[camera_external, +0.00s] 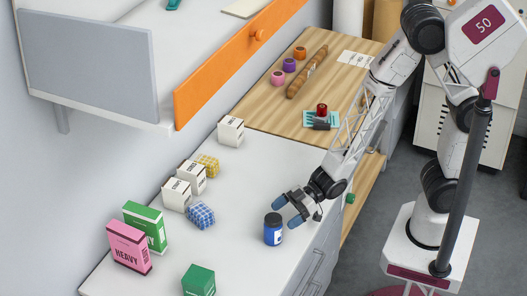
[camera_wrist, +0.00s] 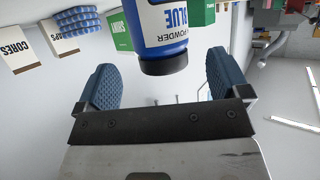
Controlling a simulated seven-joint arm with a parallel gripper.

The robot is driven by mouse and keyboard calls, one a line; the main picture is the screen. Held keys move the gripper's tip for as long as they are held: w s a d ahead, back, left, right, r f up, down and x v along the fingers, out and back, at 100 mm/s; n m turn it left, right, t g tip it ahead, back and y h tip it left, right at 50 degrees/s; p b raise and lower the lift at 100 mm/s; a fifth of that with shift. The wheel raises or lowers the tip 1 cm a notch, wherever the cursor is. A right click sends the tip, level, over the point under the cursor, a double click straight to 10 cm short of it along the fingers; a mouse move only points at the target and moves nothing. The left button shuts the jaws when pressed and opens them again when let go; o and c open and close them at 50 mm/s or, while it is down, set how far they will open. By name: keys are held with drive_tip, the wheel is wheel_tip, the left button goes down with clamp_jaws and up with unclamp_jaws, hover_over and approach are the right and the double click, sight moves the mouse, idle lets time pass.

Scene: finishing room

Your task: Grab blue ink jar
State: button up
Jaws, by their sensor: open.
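The blue ink jar (camera_external: 273,236) stands upright on the white counter, with a dark lid and a white label band. In the wrist view the jar (camera_wrist: 160,25) appears upside down, its label reading "POWDER BLUE" and its black lid towards my gripper. My gripper (camera_external: 286,212) is open and empty, just above and to the right of the jar in the external view. In the wrist view the two blue pads of my gripper (camera_wrist: 160,78) are spread wide, with the lid showing in the gap between them. Clear space shows between each pad and the jar.
Green boxes (camera_external: 199,280), a pink "HEAVY" box (camera_external: 129,247), white boxes (camera_external: 177,194) and a blue-checked bundle (camera_external: 200,215) stand left of the jar. A wooden worktop (camera_external: 270,107) holds several small items behind. The counter right around the jar is clear.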

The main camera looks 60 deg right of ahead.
sight(267, 221)
drive_tip(key=shift+x, duration=2.6)
drive_tip(key=shift+s+f, duration=0.1)
drive_tip(key=shift+f, duration=0.05)
drive_tip(key=c, duration=1.2)
drive_tip(key=shift+r, duration=0.25)
drive_tip(key=shift+r, duration=0.8)
drive_tip(key=shift+s+d+r, duration=0.15)
drive_tip(key=shift+r, duration=0.7)
drive_tip(key=s+d, duration=0.3)
drive_tip(key=s, duration=0.1)
drive_tip(key=s+d+r, duration=0.1)
drive_tip(key=s+d, duration=0.2)
drive_tip(key=s, duration=0.1)
drive_tip(key=s+d, duration=0.3)
drive_tip(key=s, duration=0.1)
drive_tip(key=shift+s+d+r, duration=0.1)
drive_tip(key=shift+s+r, duration=0.05)
drive_tip(key=shift+s, duration=0.15)
